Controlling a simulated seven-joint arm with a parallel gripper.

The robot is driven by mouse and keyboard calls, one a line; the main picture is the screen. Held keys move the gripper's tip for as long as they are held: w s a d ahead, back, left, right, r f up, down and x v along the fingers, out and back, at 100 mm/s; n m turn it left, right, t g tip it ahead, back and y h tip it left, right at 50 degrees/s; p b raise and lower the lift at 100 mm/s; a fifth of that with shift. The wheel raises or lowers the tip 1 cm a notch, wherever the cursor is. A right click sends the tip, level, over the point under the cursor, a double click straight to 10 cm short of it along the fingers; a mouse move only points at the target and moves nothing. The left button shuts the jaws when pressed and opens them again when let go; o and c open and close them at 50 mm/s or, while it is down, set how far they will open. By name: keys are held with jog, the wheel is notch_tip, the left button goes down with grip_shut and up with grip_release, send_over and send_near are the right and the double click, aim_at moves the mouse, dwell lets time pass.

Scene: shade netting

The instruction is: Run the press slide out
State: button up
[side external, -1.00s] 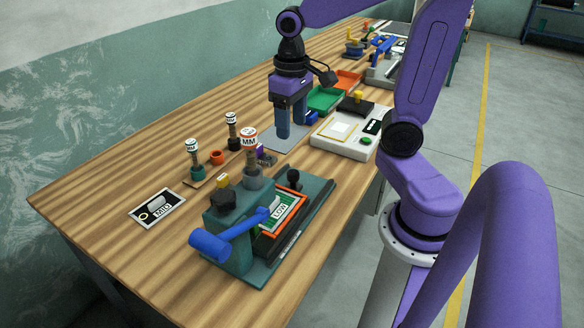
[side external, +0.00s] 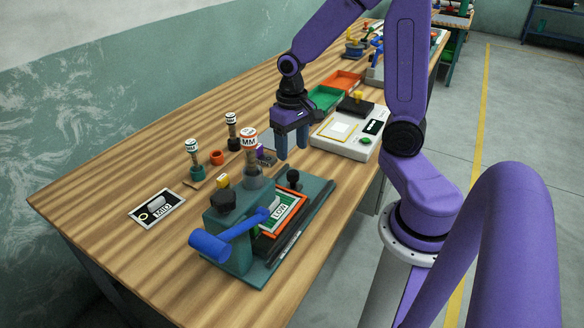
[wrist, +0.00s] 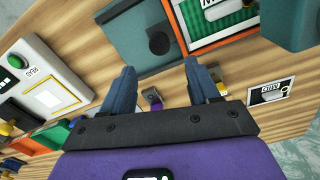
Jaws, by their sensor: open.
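The teal press (side external: 230,241) stands at the near end of the bench, with a blue lever (side external: 224,241) on its near side. Its slide (side external: 291,203) carries an orange frame around a green card marked LOW; the frame also shows at the top of the wrist view (wrist: 234,38). A black round knob (side external: 293,176) stands at the slide's far end; in the wrist view the knob (wrist: 158,42) appears beyond the gap between my fingertips. My gripper (side external: 292,153) is open and empty, above the bench just beyond the knob, apart from it.
A white device with a green button (side external: 347,136) stands behind and right of my gripper. Green (side external: 325,97) and orange trays sit farther back.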

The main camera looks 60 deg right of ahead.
aim_at(293, 172)
jog(key=shift+f, duration=3.75)
grip_shut()
jog(key=shift+d, duration=0.1)
